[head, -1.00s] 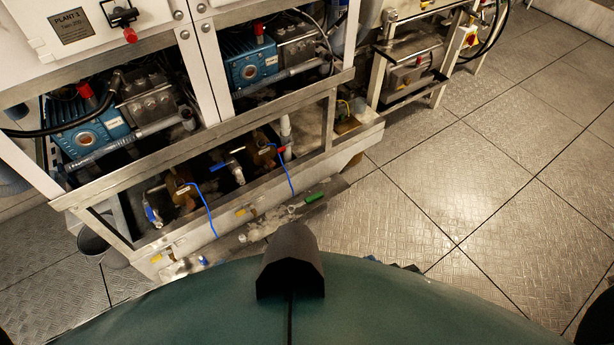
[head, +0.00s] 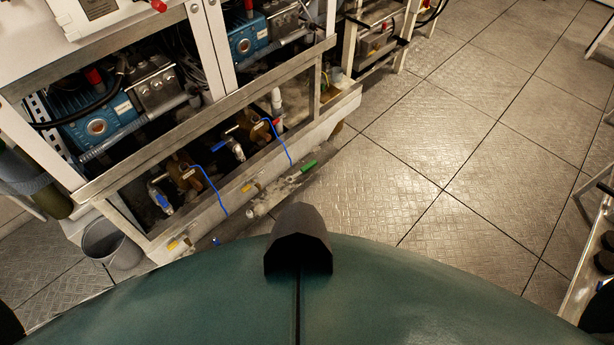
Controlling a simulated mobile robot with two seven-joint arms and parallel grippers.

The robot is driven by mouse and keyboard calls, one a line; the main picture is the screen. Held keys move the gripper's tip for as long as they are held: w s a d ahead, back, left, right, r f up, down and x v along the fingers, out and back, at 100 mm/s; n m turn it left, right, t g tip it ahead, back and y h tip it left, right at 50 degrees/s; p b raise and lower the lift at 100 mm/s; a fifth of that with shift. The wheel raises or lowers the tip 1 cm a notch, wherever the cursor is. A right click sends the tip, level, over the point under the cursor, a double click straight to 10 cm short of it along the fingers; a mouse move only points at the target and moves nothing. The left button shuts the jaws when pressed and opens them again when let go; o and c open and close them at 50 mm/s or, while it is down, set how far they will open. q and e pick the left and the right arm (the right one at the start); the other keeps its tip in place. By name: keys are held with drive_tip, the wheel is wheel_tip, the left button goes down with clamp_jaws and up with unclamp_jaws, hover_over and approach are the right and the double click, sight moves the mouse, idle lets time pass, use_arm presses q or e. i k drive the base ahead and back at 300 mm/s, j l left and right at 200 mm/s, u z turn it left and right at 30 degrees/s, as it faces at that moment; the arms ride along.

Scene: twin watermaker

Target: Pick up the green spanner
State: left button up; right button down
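A small green item (head: 308,166) shows near the foot of the machine frame, in the middle of the head view. It looks like a green handle with a pale metal part at its left end. I cannot tell whether it is the green spanner or a valve handle. No other green tool shows. Neither of my grippers is in view. Only dark shapes show at the bottom left and right corners, and I cannot tell what they are.
The machine frame (head: 215,118) with blue pumps (head: 98,125) fills the upper left. Valves with blue cords sit low in it. A grey bucket (head: 112,246) stands at its left. A metal bench edge (head: 590,255) is at right. The tiled floor (head: 450,180) between is clear.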

sight(313, 162)
drive_tip(key=i+l+u, duration=0.1)
drive_tip(key=l, duration=0.25)
drive_tip(key=i+l+u, duration=0.15)
drive_tip(key=l, duration=0.25)
drive_tip(key=i+l+u, duration=0.1)
drive_tip(key=l, duration=0.3)
drive_tip(key=i+l+u, duration=0.15)
drive_tip(key=l, duration=0.25)
drive_tip(key=i+l+u, duration=0.1)
drive_tip(key=l, duration=0.35)
drive_tip(key=i+l+u, duration=0.1)
drive_tip(key=l, duration=0.2)
drive_tip(key=i+l+u, duration=0.1)
drive_tip(key=l, duration=0.25)
drive_tip(key=i+l+u, duration=0.1)
drive_tip(key=l, duration=0.25)
drive_tip(key=i+l, duration=0.1)
drive_tip(key=i, duration=0.4)
drive_tip(key=i+l+u, duration=0.1)
drive_tip(key=i, duration=0.35)
drive_tip(key=i+l, duration=0.2)
drive_tip(key=i, duration=0.25)
